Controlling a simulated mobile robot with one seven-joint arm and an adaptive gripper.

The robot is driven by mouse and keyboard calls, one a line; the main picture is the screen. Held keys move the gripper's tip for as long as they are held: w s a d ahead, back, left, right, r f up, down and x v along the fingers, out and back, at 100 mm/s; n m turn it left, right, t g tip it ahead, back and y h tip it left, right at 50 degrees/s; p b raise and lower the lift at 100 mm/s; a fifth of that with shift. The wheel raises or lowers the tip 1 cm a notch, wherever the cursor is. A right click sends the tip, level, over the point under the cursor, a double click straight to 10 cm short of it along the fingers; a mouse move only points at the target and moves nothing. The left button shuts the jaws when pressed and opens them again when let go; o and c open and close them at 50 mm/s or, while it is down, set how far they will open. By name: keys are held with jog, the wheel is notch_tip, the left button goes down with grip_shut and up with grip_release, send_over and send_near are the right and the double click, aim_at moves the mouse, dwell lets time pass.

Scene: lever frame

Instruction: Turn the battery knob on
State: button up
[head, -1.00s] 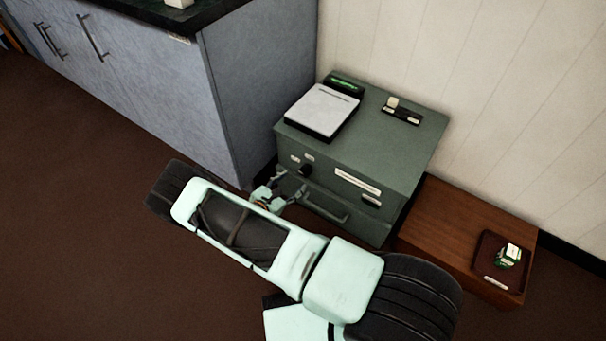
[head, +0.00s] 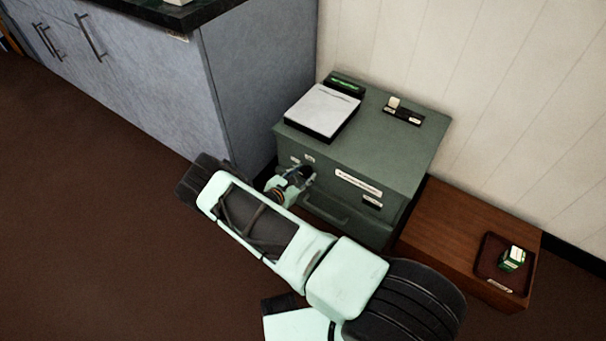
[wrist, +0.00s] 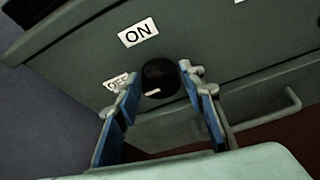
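The black battery knob (wrist: 158,73) sits on the front of a green cabinet (head: 385,150). A small white mark shows at its lower edge in the wrist view, pointing down and slightly left. The ON label (wrist: 138,33) is above and left of the knob. The OFF label (wrist: 115,83) is to its left, partly covered by a finger. My gripper (wrist: 160,84) is open, its two blue-padded fingers on either side of the knob with gaps showing; contact is not visible. In the head view my gripper (head: 303,176) is at the cabinet's upper front and largely hides the knob.
A drawer handle (head: 325,212) is below the knob. A white-topped scale-like device (head: 321,109) and a small black holder (head: 403,113) stand on the cabinet. A blue-grey counter unit (head: 255,90) is close on the left. A low wooden box (head: 455,235) with a tray (head: 492,272) is on the right.

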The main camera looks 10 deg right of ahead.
jog(key=c, duration=0.7)
